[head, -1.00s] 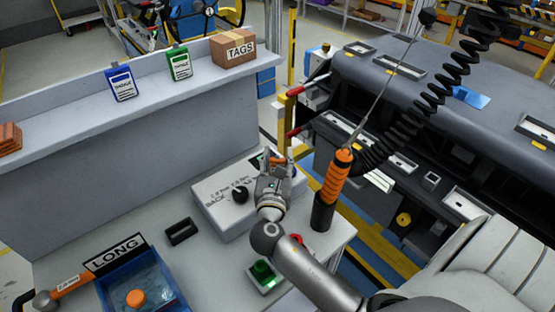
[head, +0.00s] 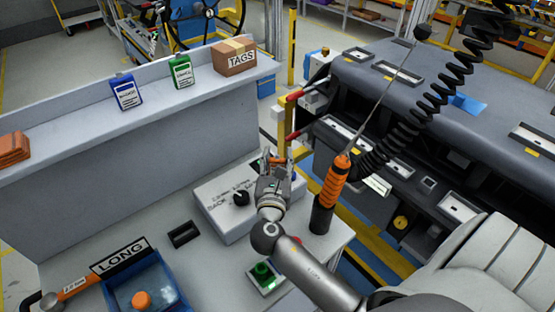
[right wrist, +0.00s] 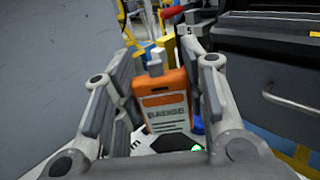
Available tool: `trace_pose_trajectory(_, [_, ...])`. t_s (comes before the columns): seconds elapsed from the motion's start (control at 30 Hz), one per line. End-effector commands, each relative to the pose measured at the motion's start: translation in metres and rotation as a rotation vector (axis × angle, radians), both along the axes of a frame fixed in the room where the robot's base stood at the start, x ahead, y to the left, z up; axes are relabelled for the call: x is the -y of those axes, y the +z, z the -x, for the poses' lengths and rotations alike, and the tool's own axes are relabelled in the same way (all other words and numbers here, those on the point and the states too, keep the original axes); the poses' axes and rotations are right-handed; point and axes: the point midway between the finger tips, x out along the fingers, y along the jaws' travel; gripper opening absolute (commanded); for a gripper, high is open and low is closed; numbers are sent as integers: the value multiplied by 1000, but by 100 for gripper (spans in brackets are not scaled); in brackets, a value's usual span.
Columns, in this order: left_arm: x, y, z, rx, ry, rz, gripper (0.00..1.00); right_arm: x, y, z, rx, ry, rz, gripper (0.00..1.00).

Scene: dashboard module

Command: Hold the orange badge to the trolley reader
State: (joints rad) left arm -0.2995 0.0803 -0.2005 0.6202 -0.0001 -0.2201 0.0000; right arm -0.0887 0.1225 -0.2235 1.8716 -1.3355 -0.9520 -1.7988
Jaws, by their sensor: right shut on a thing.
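My right gripper (head: 275,163) is over the far end of a pale control box on the bench. In the right wrist view the right gripper (right wrist: 160,95) is shut on the orange badge (right wrist: 165,100), which stands roughly upright between its fingers, its printed white face toward the camera. Only a bit of orange shows in the head view. My left gripper is not in view.
The control box (head: 222,212) has a black knob. An orange-handled tool (head: 334,182) stands close right of my gripper. A green button (head: 262,272) is in front. Blue and green badges (head: 126,92) and a TAGS carton (head: 234,58) are on the ledge.

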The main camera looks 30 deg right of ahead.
Motion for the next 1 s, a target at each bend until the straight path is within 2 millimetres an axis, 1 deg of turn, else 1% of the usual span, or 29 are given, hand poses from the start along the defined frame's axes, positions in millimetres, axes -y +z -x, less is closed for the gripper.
trace_pose_trajectory(0.03, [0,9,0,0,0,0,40,0,9,0,0,0,0,19])
trace_pose_trajectory(0.5, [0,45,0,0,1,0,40,0,42,0,0,0,0,19])
trace_pose_trajectory(0.87, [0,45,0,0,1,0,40,0,42,1,0,2,0,19])
trace_pose_trajectory(1.0, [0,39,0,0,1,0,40,-7,35,11,-3,49,0,19])
